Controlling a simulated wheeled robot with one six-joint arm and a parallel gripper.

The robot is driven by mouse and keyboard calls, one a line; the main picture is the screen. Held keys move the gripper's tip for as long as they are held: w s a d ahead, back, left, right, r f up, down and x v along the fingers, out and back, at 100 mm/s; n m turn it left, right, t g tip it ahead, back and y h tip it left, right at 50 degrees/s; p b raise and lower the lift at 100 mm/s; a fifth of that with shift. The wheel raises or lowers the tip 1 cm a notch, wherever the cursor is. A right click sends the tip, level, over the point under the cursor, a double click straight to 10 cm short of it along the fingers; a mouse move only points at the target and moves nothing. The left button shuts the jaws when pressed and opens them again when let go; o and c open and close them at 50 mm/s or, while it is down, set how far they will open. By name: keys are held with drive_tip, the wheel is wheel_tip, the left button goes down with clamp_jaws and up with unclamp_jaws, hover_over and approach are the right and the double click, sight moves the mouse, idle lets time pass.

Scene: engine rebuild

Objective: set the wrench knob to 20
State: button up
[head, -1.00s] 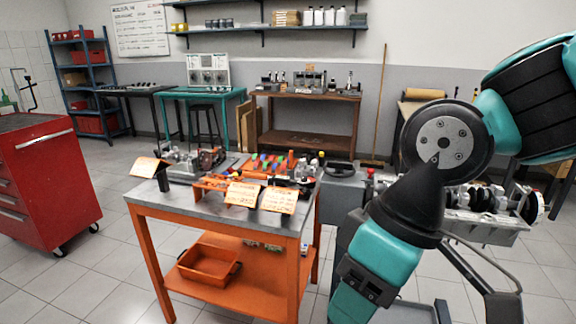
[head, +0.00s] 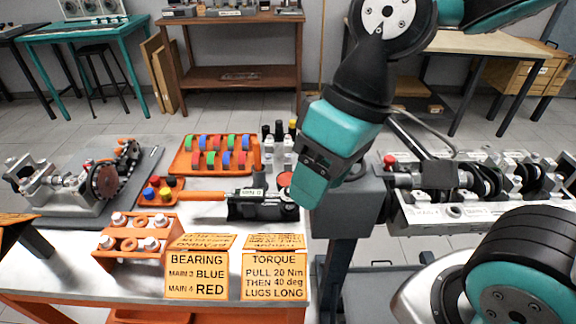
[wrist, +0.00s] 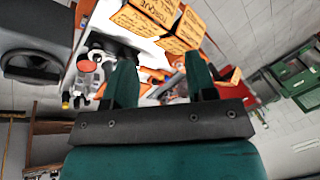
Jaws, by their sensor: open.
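The torque wrench (head: 262,208) lies on the workbench, with an orange handle at left and a black body at right. A red disc also shows in the wrist view (wrist: 87,66). My gripper is open and empty in the wrist view (wrist: 160,60), its two teal fingers apart. In the head view its teal end (head: 308,185) is just right of the wrench, above the bench's right edge. The fingertips are not clear there.
The torque card (head: 275,275) reads "pull 20 Nm then 40 deg". A bearing card (head: 197,275) stands beside it. An orange bolt rack (head: 135,240), a tray of coloured shells (head: 205,155) and small bottles (head: 280,145) crowd the bench. An engine block (head: 460,210) stands at right.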

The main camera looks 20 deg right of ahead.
drive_tip(key=w+d+f+m+h+b, duration=0.1)
drive_tip(key=w+d+f+m+h, duration=0.1)
drive_tip(key=w+m, duration=0.6)
drive_tip(key=w+d+f+m+h, duration=0.2)
drive_tip(key=w+m, duration=0.2)
drive_tip(key=w, duration=0.7)
wheel_tip(320, 180, down, 17)
drive_tip(key=shift+d+r, duration=0.15)
drive_tip(key=shift+r, duration=0.05)
drive_tip(key=c, duration=0.9)
